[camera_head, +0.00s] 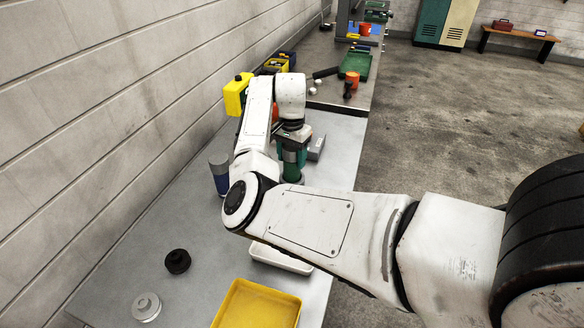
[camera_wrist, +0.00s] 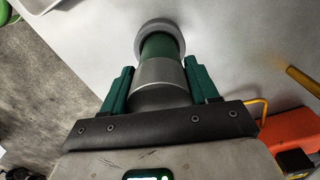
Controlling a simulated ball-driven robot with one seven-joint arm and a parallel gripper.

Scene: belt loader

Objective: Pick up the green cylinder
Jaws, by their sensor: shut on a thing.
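The green cylinder (camera_wrist: 158,47) has grey metal bands and a wider grey end cap. It stands between the green jaws of my gripper (camera_wrist: 160,78) in the wrist view, and the gripper is shut on it. In the head view the green cylinder (camera_head: 292,173) shows just below my gripper (camera_head: 293,152), partly hidden by the jaws and my arm. I cannot tell whether its lower end touches the grey table or is slightly above it.
A blue cylinder (camera_head: 219,176) stands left of my arm. A grey block (camera_head: 316,147) lies right of the gripper. A yellow bottle (camera_head: 236,95) is behind. A black round part (camera_head: 177,261), a grey round part (camera_head: 146,307), a yellow tray (camera_head: 257,305) and a white tray (camera_head: 281,258) are nearer.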

